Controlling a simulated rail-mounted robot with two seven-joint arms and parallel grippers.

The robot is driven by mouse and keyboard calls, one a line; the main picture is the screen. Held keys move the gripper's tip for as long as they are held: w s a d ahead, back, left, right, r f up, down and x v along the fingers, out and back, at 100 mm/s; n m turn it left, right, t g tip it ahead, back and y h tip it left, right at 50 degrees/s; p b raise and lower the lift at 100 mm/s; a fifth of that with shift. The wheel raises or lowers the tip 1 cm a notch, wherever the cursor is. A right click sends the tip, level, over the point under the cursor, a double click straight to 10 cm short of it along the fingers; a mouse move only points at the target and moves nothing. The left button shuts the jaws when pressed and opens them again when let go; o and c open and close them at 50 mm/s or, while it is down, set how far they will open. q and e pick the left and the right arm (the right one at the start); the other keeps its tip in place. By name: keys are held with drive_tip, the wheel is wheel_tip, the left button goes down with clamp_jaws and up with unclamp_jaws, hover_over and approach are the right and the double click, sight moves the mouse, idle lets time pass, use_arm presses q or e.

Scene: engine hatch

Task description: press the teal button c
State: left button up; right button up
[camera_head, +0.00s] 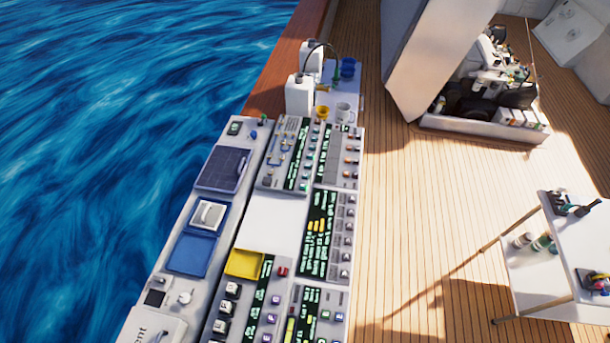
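Control panels with dark green-lit displays and rows of coloured buttons run down the middle of the view. Small teal or green buttons (307,159) form a column on the upper left panel (267,181). Greenish round buttons (325,315) also show on the lower right panel (334,296) near the bottom edge. The labels are too small for me to tell which button is c. Neither of my grippers is in view.
A yellow tray (244,263) and a blue tray (192,254) lie by the panels. White jugs (299,95), a yellow cup (322,112) and a mug (343,112) stand behind. A white table (580,240) stands at right. Wooden deck (410,220) between is clear.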

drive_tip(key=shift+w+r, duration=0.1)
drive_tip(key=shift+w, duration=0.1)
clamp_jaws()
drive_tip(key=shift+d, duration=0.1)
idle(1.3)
